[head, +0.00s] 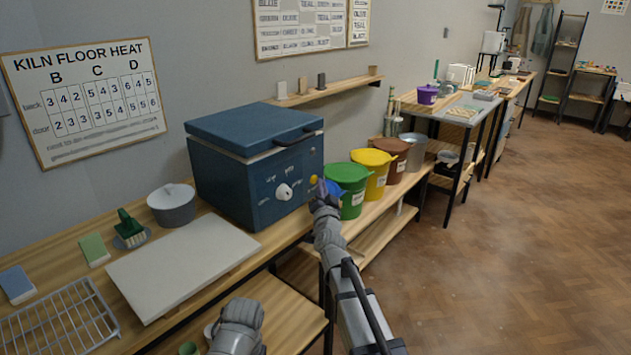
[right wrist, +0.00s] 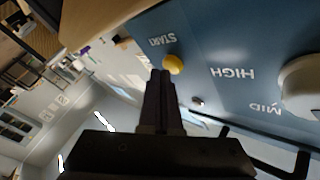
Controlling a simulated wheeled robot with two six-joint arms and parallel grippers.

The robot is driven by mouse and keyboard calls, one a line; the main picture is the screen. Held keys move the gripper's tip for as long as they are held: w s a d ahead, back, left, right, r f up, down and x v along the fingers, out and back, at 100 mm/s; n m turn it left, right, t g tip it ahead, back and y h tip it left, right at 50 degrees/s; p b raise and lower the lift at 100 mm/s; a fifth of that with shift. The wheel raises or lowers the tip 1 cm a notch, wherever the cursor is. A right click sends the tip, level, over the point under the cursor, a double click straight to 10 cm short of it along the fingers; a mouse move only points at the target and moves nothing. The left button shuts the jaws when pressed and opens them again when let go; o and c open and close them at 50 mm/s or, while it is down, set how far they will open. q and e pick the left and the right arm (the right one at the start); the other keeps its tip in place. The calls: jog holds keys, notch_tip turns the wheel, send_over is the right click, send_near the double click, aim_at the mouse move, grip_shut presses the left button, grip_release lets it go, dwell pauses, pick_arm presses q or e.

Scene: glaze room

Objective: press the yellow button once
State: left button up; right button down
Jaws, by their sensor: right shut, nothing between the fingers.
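The yellow button (head: 313,180) is a small round knob on the front of a blue kiln (head: 225,180), near its right edge. In the right wrist view the yellow button (right wrist: 173,64) sits beside the word START. My right gripper (head: 321,187) is shut and empty, its fingertips just right of and slightly below the button in the head view. In the right wrist view the fingertips of the right gripper (right wrist: 160,73) end right by the button; I cannot tell whether they touch it. My left gripper is not in view; a grey arm part of mine shows at the bottom.
A white dial (head: 284,191) is on the kiln front, left of the button. Green (head: 352,204), yellow and brown buckets stand right of the kiln.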

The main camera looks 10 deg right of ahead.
jog(key=shift+w+a, duration=0.25)
jog(key=shift+w, duration=0.05)
dwell(0.4)
jog(key=shift+s+d, duration=0.1)
jog(key=shift+s, duration=0.05)
jog(key=shift+s+d, duration=0.45)
jog(key=shift+s, duration=0.1)
jog(key=s+d, duration=0.1)
jog(key=s, duration=0.1)
jog(key=s+d, duration=0.2)
dwell(0.7)
dwell(0.5)
